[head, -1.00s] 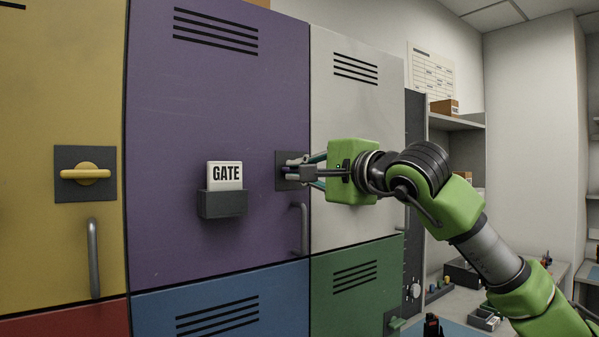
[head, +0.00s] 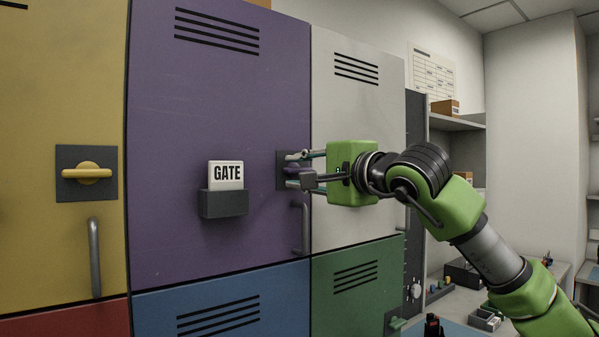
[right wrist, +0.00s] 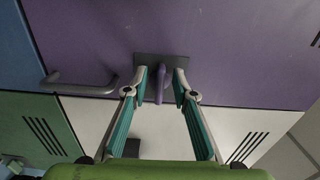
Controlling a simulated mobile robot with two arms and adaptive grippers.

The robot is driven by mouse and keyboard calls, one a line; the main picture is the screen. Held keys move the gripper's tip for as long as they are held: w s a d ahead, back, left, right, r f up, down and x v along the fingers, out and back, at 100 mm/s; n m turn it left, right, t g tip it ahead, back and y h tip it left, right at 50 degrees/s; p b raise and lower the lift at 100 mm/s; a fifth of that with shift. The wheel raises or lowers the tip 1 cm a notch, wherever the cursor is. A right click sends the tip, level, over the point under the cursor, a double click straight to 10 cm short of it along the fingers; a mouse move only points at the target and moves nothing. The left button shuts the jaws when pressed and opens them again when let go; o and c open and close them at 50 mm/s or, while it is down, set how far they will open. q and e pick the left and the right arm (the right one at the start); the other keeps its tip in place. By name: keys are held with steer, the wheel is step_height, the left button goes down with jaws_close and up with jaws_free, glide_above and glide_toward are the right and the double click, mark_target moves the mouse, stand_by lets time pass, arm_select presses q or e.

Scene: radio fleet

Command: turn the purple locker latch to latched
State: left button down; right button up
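The purple locker door (head: 225,100) carries a dark latch plate near its right edge with a purple latch handle (head: 291,168). The handle lies across the door, roughly level, and also shows in the right wrist view (right wrist: 160,84). My right gripper (head: 302,169) is at the latch, one finger above the handle and one below. In the right wrist view the fingertips (right wrist: 160,82) stand on either side of the handle with a gap on each side. The fingers hide part of the latch in the head view. My left gripper is not in view.
A grey door handle (head: 302,228) stands just below the latch. A holder with a GATE card (head: 226,176) is on the purple door. A yellow locker (head: 60,80) is at left, a white one (head: 345,120) at right, with blue and green doors below.

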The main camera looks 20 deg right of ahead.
steer(key=v, duration=1.2)
